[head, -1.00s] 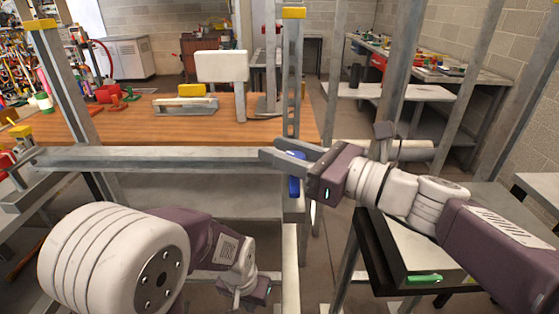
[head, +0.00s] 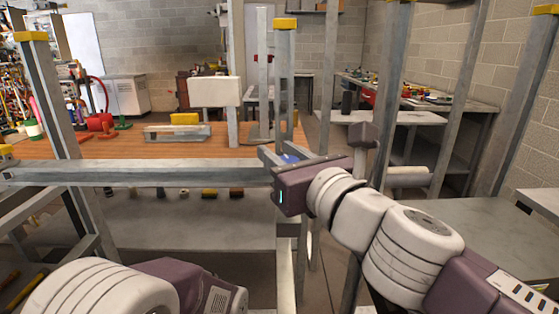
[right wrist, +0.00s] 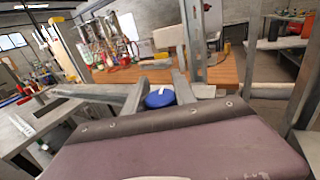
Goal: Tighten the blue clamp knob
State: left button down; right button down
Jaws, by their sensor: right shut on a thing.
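The blue clamp knob (head: 289,158) sits at the right end of a grey metal rail, beside an upright post, and is mostly hidden by my right gripper (head: 275,155). The knob (right wrist: 160,98) shows better in the right wrist view as a blue disc with a white mark on top. My right gripper (right wrist: 158,92) has one finger on each side of it and is shut on it. My left arm shows at the lower left of the head view, but its gripper is out of frame.
The metal rail (head: 140,173) runs left from the knob. The yellow-capped post (head: 284,80) rises right beside my right gripper. A wooden bench (head: 90,147) stands behind, and a grey table (head: 440,235) is at the right.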

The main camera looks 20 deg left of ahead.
dwell(0.3)
jog(key=c, duration=1)
grip_release()
